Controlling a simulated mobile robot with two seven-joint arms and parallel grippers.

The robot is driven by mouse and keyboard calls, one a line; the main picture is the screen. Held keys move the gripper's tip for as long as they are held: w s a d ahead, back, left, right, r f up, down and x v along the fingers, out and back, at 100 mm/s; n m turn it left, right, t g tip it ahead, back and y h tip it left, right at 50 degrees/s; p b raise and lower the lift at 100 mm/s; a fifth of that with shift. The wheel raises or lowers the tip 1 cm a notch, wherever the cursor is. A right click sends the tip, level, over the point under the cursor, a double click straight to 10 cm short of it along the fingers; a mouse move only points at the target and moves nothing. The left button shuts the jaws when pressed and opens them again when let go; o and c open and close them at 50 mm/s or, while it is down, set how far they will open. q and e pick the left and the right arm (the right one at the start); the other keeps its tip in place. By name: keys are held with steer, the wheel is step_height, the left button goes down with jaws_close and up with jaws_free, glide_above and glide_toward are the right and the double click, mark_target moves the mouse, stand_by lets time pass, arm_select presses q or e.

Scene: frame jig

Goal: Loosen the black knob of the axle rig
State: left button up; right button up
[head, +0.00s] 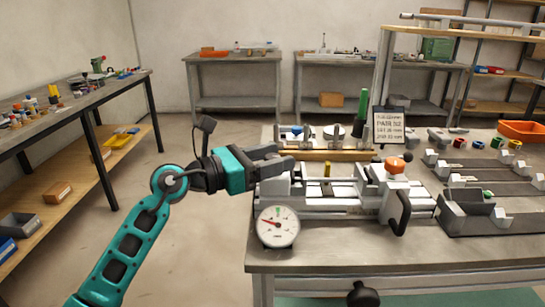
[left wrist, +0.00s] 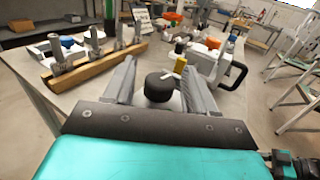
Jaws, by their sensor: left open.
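The axle rig (head: 330,190) is a grey metal fixture on the bench, with an orange knob (head: 395,164) and a black handle (head: 400,212) toward its right. My left gripper (head: 284,158) reaches over the rig's left end. In the left wrist view, the round black knob (left wrist: 159,86) stands between the two open fingers of my left gripper (left wrist: 160,68). Gaps show on both sides of the knob, so the fingers look apart from it. In the head view the gripper hides this knob. My right gripper is out of view.
A dial gauge (head: 278,226) stands at the rig's front left. Behind the rig are a wooden rack (head: 325,155) and a printed sign (head: 389,125). More grey fixtures (head: 475,212) stand to the right. The bench's front strip (head: 345,256) is clear.

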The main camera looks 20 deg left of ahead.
arm_select(q)
steer(key=c, duration=0.9)
steer(key=y+p, duration=0.1)
steer(key=p, duration=0.1)
steer(key=shift+r+n+t+p, duration=0.3)
steer(key=shift+n+t+p, duration=0.1)
steer(key=shift+p, duration=0.65)
steer(key=shift+n+t+y+p, duration=0.4)
steer(key=shift+y+p, duration=0.1)
steer(key=shift+p, duration=0.4)
steer(key=shift+f+n+t+y+p, duration=0.25)
steer(key=shift+n+t+y+p, duration=0.05)
steer(key=shift+y, duration=0.1)
steer(key=shift+f, duration=0.1)
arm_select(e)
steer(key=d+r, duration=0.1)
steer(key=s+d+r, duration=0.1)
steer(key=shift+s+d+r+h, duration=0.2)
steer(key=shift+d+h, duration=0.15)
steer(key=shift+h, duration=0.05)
